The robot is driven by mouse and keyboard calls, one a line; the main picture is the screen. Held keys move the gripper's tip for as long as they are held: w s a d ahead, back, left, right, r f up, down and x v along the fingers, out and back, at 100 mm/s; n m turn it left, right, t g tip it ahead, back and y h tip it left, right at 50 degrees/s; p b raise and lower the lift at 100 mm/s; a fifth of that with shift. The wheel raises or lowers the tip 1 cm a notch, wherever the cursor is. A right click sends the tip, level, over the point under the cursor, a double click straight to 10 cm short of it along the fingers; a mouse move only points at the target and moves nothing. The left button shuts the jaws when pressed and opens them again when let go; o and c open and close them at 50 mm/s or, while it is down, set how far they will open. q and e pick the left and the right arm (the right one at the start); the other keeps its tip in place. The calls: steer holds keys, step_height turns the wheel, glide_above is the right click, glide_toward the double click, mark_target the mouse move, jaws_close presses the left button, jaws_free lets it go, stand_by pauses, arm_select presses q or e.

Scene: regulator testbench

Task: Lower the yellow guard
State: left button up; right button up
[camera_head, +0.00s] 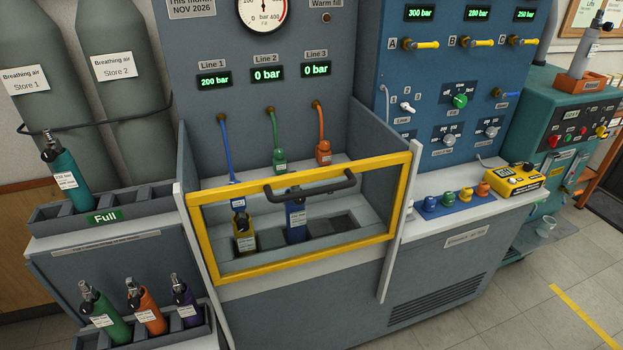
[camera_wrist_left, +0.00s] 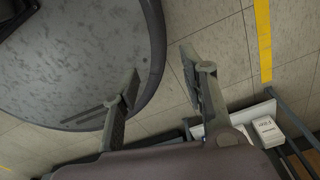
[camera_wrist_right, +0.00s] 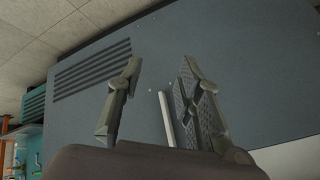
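The yellow guard (camera_head: 307,264) is a rectangular yellow frame across the front of the fill bay in the head view. It stands upright between two pale side rails, its lower bar near the bay's front edge. A dark handle (camera_head: 312,188) runs along its upper part. A yellow cylinder (camera_head: 245,238) and a blue cylinder (camera_head: 296,222) show behind it. Neither gripper shows in the head view. My left gripper (camera_wrist_left: 162,82) is open and empty above the floor. My right gripper (camera_wrist_right: 160,75) is open and empty in front of the grey cabinet panel.
A rack of cylinders (camera_head: 112,328) stands left of the bay. A blue tray with coloured fittings (camera_head: 455,203) and a yellow device (camera_head: 515,180) lie on the right counter. A pale rail (camera_wrist_right: 167,118) shows between my right fingers, seemingly behind them. Floor is clear at right.

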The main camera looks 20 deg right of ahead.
mark_target(315, 192)
steer(key=w+r+m+t+y+p, duration=0.15)
steer(key=w+r, duration=0.25)
steer(key=r, duration=0.7)
steer(key=w+a+r+m+t+p, duration=0.15)
steer(key=w+r, duration=0.35)
steer(key=r, duration=0.6)
steer(key=w+r+m+t+y+p, duration=0.15)
steer(key=w+r, duration=0.25)
steer(key=r, duration=0.7)
steer(key=s+a+r+m+t+y+p, duration=0.15)
steer(key=a+r, duration=0.35)
steer(key=r, duration=0.6)
steer(key=s+a+r+m+t+y, duration=0.1)
steer(key=a+r+y, duration=0.3)
steer(key=r, duration=0.7)
arm_select(q)
step_height(315, 192, up, 11)
steer(key=w+p, duration=0.1)
steer(key=p, duration=0.3)
arm_select(e)
steer(key=shift+h, duration=0.65)
steer(key=x, duration=1.8)
steer(key=shift+s+a+r, duration=0.1)
steer(key=shift+a, duration=0.1)
arm_select(q)
steer(key=shift+w+r, duration=0.1)
arm_select(e)
steer(key=shift+c, duration=0.5)
jaws_close()
